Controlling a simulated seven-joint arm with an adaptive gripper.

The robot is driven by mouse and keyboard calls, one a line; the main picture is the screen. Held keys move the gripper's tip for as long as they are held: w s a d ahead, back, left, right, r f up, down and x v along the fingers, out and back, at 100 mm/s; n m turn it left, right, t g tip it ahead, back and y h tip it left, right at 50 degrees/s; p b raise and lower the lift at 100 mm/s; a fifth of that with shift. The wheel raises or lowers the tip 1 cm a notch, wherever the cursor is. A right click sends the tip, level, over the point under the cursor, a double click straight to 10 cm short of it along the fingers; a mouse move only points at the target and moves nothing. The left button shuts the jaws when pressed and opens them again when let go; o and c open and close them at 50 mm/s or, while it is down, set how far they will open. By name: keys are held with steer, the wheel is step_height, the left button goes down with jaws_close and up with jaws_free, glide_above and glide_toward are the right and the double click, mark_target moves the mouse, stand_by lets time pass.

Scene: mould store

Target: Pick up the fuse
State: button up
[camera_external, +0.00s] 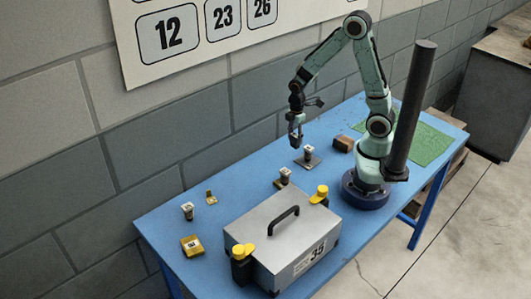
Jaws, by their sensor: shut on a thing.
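My gripper (296,143) hangs above the far side of the blue table, pointing down. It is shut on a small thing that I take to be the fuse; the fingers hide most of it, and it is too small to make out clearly. It is held apart from the table. A small upright pale-topped piece (308,151) stands on a dark square plate just below and right of my gripper. Similar upright pieces stand near the case (285,174) and at the table's left part (187,209).
A grey case (265,240) with a black handle and yellow-topped corner clamps fills the front middle. A yellow numbered block (192,246) and a small brass piece (211,197) lie left. A brown block (343,143) and green mat (430,144) lie right. A dark post (410,110) stands beside my arm.

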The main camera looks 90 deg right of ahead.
steer(key=s+a+r, duration=0.2)
steer(key=s, duration=0.3)
steer(key=shift+s+a+r, duration=0.25)
steer(key=shift+r, duration=0.05)
stand_by(0.4)
